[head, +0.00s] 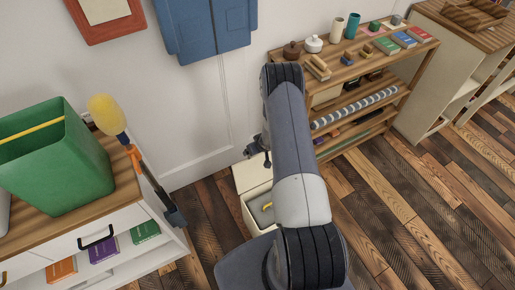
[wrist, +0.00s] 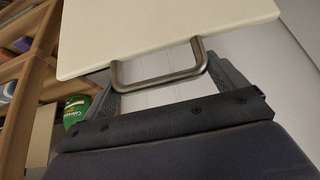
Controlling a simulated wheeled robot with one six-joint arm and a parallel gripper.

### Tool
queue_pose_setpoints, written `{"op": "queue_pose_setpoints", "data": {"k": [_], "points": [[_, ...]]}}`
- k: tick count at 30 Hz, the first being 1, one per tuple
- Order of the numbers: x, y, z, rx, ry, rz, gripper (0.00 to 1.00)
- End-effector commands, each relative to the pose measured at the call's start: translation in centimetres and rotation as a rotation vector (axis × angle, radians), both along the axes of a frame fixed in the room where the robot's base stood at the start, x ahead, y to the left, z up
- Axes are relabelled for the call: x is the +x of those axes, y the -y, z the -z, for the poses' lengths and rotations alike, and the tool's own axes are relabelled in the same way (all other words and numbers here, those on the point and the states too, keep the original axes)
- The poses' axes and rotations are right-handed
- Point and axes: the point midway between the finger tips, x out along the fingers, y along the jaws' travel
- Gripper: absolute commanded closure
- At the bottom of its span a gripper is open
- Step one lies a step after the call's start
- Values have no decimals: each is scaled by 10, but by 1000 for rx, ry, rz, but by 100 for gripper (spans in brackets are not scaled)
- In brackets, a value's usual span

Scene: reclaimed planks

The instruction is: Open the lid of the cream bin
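The cream bin (head: 256,212) stands on the floor by the wall, partly hidden behind my arm in the head view. Its lid (head: 250,175) is raised at the back, and the bin's inside shows with something yellow in it. In the wrist view the cream lid (wrist: 165,30) fills the top, with a grey metal handle (wrist: 160,79) on its edge. My gripper (head: 259,151) is at the top of the raised lid. In the wrist view its fingers (wrist: 163,82) are spread wide, one near each end of the handle, not closed on it. Contact is unclear.
A wooden shelf (head: 345,52) with pots, books and a striped roll stands right of the bin. A white cabinet (head: 125,228) with a green bin (head: 57,160) and a yellow duster (head: 106,113) is at left. Plank floor (head: 400,205) is clear at right.

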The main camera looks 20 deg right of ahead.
Motion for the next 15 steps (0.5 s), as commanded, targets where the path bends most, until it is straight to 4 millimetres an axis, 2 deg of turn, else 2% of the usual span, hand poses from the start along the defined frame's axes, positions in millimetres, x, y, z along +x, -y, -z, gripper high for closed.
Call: {"op": "queue_pose_setpoints", "data": {"k": [3,11,15], "points": [[0,-1,0,1,1,-2,0],[-1,0,-1,0,0,-1,0],[-5,0,-10,1,1,0,0]]}}
